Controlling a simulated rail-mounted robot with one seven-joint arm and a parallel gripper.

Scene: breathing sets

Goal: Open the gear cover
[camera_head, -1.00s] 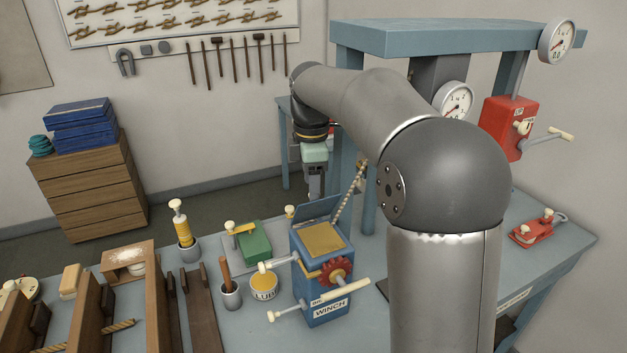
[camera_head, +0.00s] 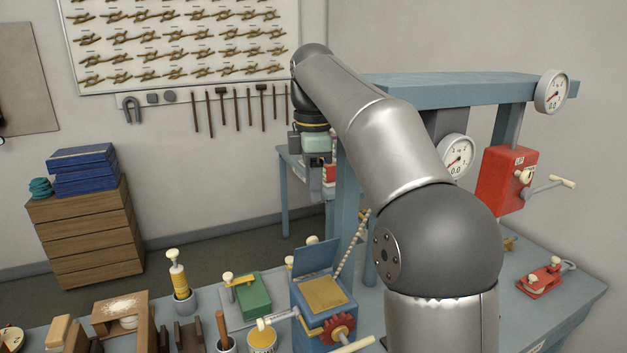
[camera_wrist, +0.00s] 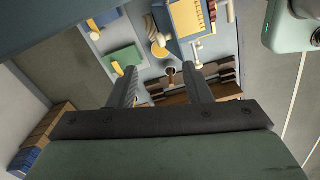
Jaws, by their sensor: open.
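The blue winch box (camera_head: 312,322) stands on the bench in the lower middle of the head view. A blue flap (camera_head: 316,258) stands raised at its back edge, and a yellow plate (camera_head: 324,293) shows on top. A red gear (camera_head: 338,328) is on its front. I cannot tell for certain which part is the gear cover. In the wrist view the box's yellow plate (camera_wrist: 187,18) lies at the top, beyond the fingers. My gripper (camera_wrist: 162,90) is open and empty, above the bench and apart from the box. Its fingertips are not clear in the head view.
A green block (camera_head: 254,297), a yellow tin (camera_head: 262,341) and a yellow-handled tool (camera_head: 178,277) stand left of the winch. A blue frame (camera_head: 450,92) with gauges and a red crank box (camera_head: 507,180) rise at right. A red device (camera_head: 545,278) lies on the right bench.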

